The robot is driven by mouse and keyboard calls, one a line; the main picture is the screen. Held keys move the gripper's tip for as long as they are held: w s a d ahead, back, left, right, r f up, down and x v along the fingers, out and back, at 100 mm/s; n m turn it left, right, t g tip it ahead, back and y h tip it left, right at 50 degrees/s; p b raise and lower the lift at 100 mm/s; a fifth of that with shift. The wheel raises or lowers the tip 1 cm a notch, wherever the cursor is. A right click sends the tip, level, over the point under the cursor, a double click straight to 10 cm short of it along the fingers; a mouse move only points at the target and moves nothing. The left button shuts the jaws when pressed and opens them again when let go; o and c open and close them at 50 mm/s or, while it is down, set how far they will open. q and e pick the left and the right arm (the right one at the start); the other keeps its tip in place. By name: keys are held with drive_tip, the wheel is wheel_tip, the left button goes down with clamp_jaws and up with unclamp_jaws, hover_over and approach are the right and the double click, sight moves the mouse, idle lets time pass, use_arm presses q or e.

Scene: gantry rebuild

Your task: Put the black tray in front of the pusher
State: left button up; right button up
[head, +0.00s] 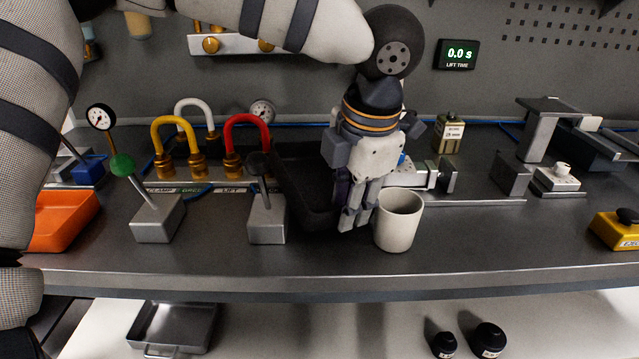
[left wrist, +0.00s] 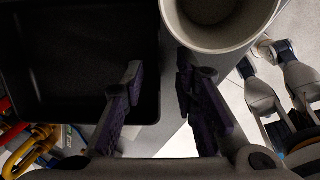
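The black tray (head: 299,196) stands on the bench, partly hidden behind my left gripper (head: 355,218). In the left wrist view the tray (left wrist: 75,70) fills the left side. My left gripper (left wrist: 157,82) is open there. One finger is over the tray's inside and the other outside its right wall, with a gap between them. I cannot tell whether either finger touches the wall. A metal block with an upright end plate (head: 447,176), perhaps the pusher, is right of my gripper and partly hidden. What seems to be my right gripper (left wrist: 272,85) shows at the wrist view's right.
A pale mug (head: 399,222) stands close to the right of my left gripper. A lever block (head: 267,220) is close to the tray's left, with another lever block (head: 157,219) further left. A yellow button box (head: 616,231) is far right. The bench between mug and box is clear.

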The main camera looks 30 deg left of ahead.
use_arm(q)
drive_tip(key=shift+x, duration=0.9)
drive_tip(key=shift+w, duration=0.1)
clamp_jaws()
drive_tip(key=shift+r, duration=0.1)
